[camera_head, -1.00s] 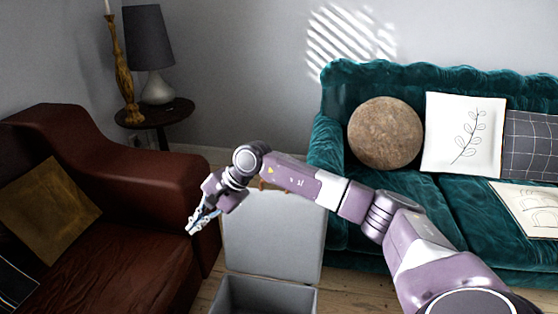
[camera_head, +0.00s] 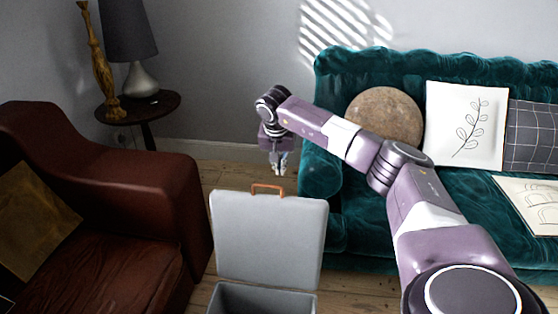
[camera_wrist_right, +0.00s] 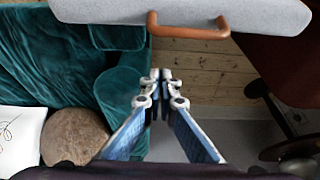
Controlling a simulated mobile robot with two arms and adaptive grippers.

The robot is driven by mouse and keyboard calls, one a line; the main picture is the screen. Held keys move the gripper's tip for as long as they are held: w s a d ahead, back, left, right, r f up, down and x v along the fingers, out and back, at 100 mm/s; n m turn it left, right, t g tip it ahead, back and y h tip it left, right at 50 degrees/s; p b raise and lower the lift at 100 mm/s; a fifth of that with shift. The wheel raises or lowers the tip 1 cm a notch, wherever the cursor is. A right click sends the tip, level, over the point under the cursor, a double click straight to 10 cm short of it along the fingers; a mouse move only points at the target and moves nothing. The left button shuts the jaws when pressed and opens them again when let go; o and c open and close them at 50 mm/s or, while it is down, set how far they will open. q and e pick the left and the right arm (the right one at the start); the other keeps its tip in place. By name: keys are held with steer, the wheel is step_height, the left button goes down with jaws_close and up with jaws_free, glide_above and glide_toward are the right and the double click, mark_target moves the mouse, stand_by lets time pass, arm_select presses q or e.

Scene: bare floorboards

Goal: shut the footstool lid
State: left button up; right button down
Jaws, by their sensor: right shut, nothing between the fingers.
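The footstool is a grey box (camera_head: 262,300) with its lid (camera_head: 268,238) standing open, roughly upright at the back. An orange-brown handle (camera_head: 268,189) sits on the lid's top edge. My right gripper (camera_head: 279,172) is shut and empty, pointing down behind and above the lid, apart from it. In the right wrist view the fingertips (camera_wrist_right: 161,75) are together, with the lid (camera_wrist_right: 110,10) and its handle (camera_wrist_right: 188,30) above them across a gap. My left gripper is not in view.
A brown leather armchair (camera_head: 150,190) stands close on the left of the footstool. A teal sofa (camera_head: 350,240) stands on the right. A round side table (camera_head: 140,106) with a lamp (camera_head: 133,45) is at the back left. Bare floorboards (camera_head: 225,175) lie behind the lid.

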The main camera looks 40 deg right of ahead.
mark_target(279, 194)
steer(key=shift+s+a+f, duration=0.65)
steer(key=shift+a+f, duration=0.2)
steer(key=shift+s+a, duration=0.35)
steer(key=shift+a, duration=0.15)
